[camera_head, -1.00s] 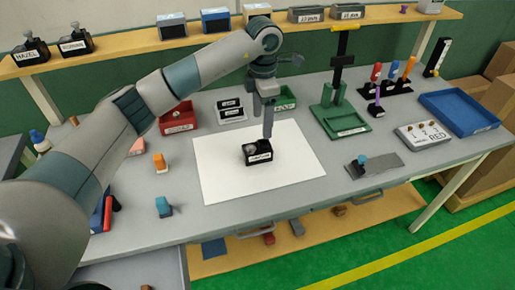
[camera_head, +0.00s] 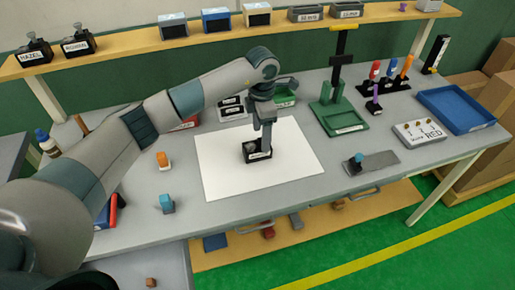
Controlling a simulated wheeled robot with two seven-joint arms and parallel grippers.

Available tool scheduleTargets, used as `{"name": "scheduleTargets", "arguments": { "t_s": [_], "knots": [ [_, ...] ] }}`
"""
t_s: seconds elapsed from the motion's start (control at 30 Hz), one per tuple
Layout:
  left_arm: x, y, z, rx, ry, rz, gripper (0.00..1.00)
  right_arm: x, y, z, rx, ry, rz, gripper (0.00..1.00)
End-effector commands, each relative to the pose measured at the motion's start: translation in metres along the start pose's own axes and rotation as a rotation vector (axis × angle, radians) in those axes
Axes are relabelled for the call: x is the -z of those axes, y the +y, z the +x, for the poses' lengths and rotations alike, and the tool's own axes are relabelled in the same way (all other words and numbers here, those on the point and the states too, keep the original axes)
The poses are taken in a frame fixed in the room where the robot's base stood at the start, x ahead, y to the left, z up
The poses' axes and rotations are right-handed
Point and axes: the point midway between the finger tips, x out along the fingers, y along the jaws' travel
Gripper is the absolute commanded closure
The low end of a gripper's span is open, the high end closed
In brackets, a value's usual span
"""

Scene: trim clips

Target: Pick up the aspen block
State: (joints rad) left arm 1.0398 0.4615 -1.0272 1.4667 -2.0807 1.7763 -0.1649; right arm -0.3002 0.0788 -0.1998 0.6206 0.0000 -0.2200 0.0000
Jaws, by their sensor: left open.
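A black block (camera_head: 257,154) with a white label stands on the white sheet (camera_head: 225,178) in the middle of the workbench. Its label is too small to read, so I cannot tell from the lettering that it is the aspen block. My left gripper (camera_head: 265,143) points down right at the block, its fingers open and overlapping the block's top in the picture. The fingers and wrist hide part of the block's top, and I cannot tell whether they touch it. My right gripper is not in view.
Similar black blocks labelled HAZEL (camera_head: 35,50) and ROWAN (camera_head: 78,43) stand on the back shelf. A green stand (camera_head: 338,115), a blue tray (camera_head: 455,108) and a grey plate with a blue knob (camera_head: 375,162) are to the right. The sheet around the block is clear.

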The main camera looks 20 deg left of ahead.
Motion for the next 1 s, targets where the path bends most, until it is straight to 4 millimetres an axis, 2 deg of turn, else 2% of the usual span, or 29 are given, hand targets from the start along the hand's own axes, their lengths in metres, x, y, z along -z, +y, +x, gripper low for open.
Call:
{"name": "scheduleTargets", "arguments": {
  "t_s": [0.03, 0.2, 0.4, 0.9, 1.0],
  "knots": [
    [0.002, -0.001, 0.002, 0.004, 0.003, -0.001, 0.34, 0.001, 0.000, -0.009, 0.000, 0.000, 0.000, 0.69],
    [0.004, 0.001, 0.019, 0.003, 0.002, -0.002, 0.34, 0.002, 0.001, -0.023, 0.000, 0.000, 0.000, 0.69],
    [0.004, 0.002, 0.039, 0.001, 0.001, -0.002, 0.34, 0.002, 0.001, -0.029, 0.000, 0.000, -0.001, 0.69],
    [0.003, 0.002, 0.041, 0.000, 0.001, -0.001, 0.34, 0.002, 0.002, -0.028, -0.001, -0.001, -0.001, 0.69],
    [0.003, 0.002, 0.041, 0.000, 0.001, -0.001, 0.58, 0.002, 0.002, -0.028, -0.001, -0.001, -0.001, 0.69]
  ]
}}
